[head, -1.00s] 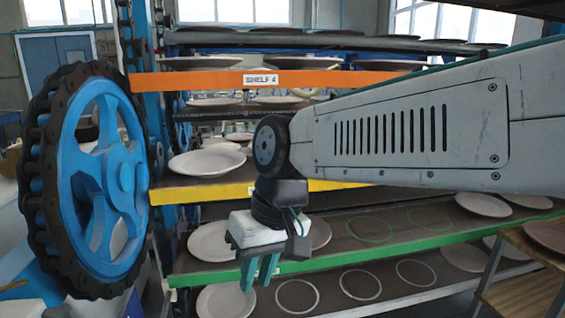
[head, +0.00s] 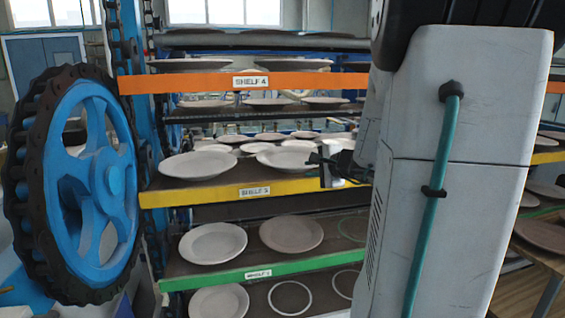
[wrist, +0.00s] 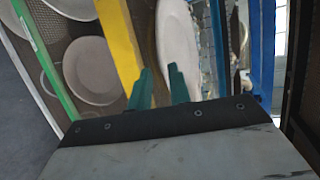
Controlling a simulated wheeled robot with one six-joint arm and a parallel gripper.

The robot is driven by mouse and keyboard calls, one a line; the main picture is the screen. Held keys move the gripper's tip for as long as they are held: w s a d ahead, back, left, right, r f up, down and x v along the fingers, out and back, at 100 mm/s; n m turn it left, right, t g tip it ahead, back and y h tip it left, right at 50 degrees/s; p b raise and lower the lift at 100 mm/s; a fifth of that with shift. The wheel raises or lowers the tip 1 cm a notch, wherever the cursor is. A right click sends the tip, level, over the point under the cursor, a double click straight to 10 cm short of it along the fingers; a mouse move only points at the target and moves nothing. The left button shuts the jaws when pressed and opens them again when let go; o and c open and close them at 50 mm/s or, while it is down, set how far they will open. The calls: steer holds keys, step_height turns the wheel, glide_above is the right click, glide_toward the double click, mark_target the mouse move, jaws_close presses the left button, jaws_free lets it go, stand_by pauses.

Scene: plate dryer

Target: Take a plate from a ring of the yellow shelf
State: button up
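The yellow shelf (head: 215,195), labelled SHELF 3, is the middle level of the rack in the head view. Pale plates lie flat on it: one at the front left (head: 198,165), one to its right (head: 285,160), with several more behind. No bare ring shows on this shelf. My gripper (head: 318,160) is near the right edge of the right-hand front plate, partly hidden by my arm. In the wrist view my gripper's teal fingers (wrist: 160,88) are apart, with nothing held. A plate (wrist: 177,40) lies just beyond them, beside the yellow edge (wrist: 118,45); contact is unclear.
The orange shelf (head: 190,82), SHELF 4, lies close above. The green-edged shelf (head: 215,280) below carries plates and bare rings. A big blue wheel with a dark chain (head: 80,185) stands at the left. A wooden stand (head: 530,262) is at lower right.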

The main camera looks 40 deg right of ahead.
mark_target(302, 168)
steer(key=x, duration=0.5)
steer(key=shift+w, duration=0.4)
steer(key=shift+a, duration=0.1)
jaws_close()
stand_by(0.9)
